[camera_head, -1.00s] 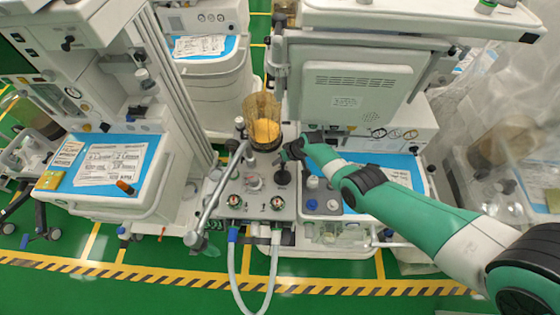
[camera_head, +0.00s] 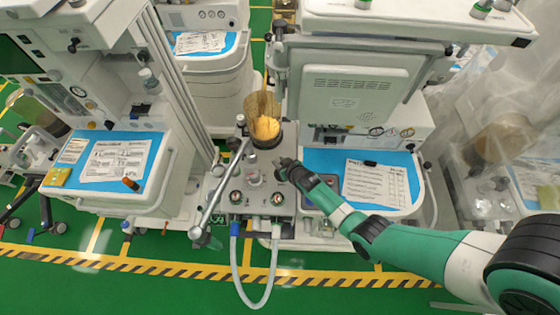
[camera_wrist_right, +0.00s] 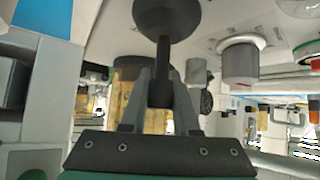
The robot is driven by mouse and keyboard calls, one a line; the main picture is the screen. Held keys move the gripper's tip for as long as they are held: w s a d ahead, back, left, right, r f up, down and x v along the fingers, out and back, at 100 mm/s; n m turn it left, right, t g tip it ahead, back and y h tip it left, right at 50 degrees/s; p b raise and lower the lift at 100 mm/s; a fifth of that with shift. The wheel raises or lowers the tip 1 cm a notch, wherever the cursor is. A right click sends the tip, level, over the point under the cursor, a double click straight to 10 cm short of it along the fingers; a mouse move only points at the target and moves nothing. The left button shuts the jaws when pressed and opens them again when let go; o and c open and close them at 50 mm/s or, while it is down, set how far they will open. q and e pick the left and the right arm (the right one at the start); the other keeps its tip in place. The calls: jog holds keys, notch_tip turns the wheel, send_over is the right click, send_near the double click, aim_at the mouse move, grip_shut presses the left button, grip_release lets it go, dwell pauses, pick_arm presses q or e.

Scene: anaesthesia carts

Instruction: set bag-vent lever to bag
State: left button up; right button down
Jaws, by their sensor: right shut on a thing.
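My right gripper (camera_head: 283,168) is at the top right of the grey absorber panel (camera_head: 255,170) in the head view. In the right wrist view, its two fingers (camera_wrist_right: 161,105) are closed on the thin black stem of the bag-vent lever (camera_wrist_right: 167,20). The lever has a wide round dark part at the top of that view. In the head view, the gripper mostly covers the lever, so its exact setting cannot be told. My left gripper is not in view.
A clear canister with amber granules (camera_head: 265,128) stands just behind the panel. A silver arm tube (camera_head: 220,190) runs along its left. Two round gauges sit on the panel front, and a pale hose (camera_head: 260,303) loops below. A blue work surface (camera_head: 322,160) lies to the right.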

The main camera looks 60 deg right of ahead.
jog(key=shift+s+a, duration=0.1)
dwell(0.5)
jog(key=c, duration=0.7)
grip_release()
jog(key=shift+o, duration=0.2)
jog(key=shift+r, duration=0.1)
jog(key=shift+s+a+r, duration=0.15)
jog(key=shift+s+r, duration=0.1)
jog(key=shift+r, duration=0.05)
jog(key=p+v, duration=0.4)
jog(key=v, duration=0.6)
jog(key=shift+s+a+p, duration=0.3)
jog(key=shift+s+p, duration=0.05)
